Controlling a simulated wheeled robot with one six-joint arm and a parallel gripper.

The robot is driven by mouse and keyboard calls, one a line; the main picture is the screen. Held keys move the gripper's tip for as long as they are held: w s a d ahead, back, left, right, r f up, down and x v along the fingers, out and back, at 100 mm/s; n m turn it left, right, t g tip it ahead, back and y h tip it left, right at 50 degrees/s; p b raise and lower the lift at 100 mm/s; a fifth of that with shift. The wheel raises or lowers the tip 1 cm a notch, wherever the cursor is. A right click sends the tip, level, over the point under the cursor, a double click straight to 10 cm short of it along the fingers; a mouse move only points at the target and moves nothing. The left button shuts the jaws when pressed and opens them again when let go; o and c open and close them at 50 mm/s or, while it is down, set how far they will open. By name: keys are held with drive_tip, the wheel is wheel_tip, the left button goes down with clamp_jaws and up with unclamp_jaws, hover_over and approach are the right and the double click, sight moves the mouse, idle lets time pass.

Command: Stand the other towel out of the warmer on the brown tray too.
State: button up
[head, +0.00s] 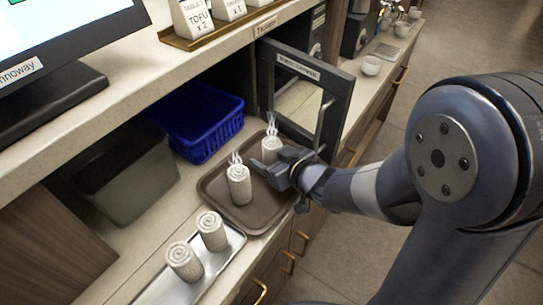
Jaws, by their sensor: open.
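The brown tray (218,203) lies on the counter in front of the open warmer door (300,105). One white rolled towel (239,186) stands upright on the tray, with steam rising from it. A second steaming rolled towel (271,147) stands upright near the tray's far right part. My gripper (268,166) is open, low over the tray's right side, right beside this second towel. Its fingers hide that towel's foot, so I cannot tell whether they touch it. The warmer's inside is mostly hidden behind its door.
A silver tray (216,262) with two rolled towels without visible steam (184,262) lies nearer, left of the brown tray. A blue basket (205,125) and a grey bin (130,175) stand behind under the shelf (150,75). Cups stand far right.

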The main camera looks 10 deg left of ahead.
drive_tip(key=shift+r, duration=0.25)
drive_tip(key=shift+s+d+r, duration=0.1)
drive_tip(key=shift+s+d, duration=0.05)
drive_tip(key=shift+d, duration=0.05)
drive_tip(key=p+v, duration=0.2)
drive_tip(key=v, duration=0.8)
drive_tip(key=shift+s+d+p, duration=0.1)
drive_tip(key=shift+d+p, duration=0.1)
drive_tip(key=shift+p, duration=0.2)
drive_tip(key=shift+s+d+r, duration=0.1)
drive_tip(key=shift+s+d, duration=0.2)
drive_tip(key=shift+s, duration=0.05)
drive_tip(key=shift+c, duration=0.3)
